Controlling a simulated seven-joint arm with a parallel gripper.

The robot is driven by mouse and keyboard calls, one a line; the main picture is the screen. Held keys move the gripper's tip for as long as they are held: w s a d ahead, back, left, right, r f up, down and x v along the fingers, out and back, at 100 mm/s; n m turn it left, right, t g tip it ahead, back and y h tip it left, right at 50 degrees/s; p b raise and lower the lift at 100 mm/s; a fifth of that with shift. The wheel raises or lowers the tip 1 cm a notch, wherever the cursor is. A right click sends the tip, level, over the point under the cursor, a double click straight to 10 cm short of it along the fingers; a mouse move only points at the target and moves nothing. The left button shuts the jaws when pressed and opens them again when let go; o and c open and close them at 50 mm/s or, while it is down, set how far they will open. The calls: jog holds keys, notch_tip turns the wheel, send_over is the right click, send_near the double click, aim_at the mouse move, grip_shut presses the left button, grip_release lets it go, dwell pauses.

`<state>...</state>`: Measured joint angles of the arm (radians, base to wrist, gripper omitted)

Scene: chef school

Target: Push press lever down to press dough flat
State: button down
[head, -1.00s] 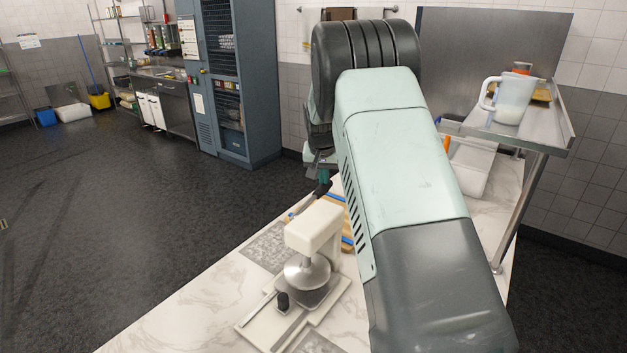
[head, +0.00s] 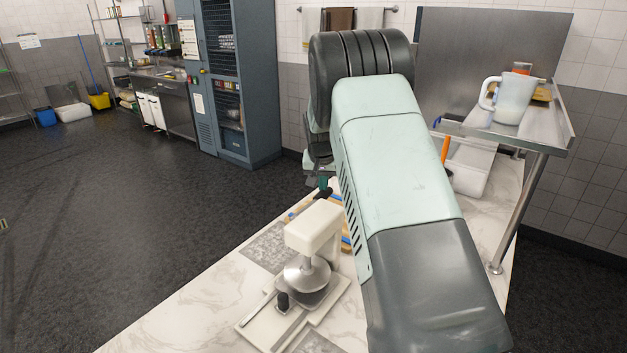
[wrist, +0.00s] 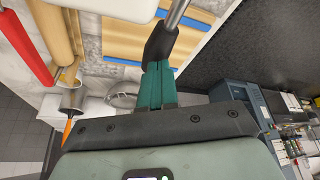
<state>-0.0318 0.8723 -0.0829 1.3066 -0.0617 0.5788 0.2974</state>
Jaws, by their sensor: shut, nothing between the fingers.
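The lever's black handle (head: 322,194) sticks out behind the press head. In the wrist view the handle (wrist: 160,42) is on a metal rod (wrist: 177,14). My gripper (wrist: 155,85) is shut, its teal fingers at the handle's end; whether they touch it I cannot tell. In the head view my gripper (head: 323,183) shows small just above the handle. Dough cannot be made out under the plate.
A wooden board with blue edges (head: 345,240) lies behind the press, partly hidden by my arm. A white bin (head: 470,165) stands to the right. A shelf (head: 540,130) carries a white jug (head: 513,99). Open floor lies left of the counter.

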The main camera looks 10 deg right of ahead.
jog(key=shift+d+f, duration=0.1)
jog(key=shift+f, duration=0.4)
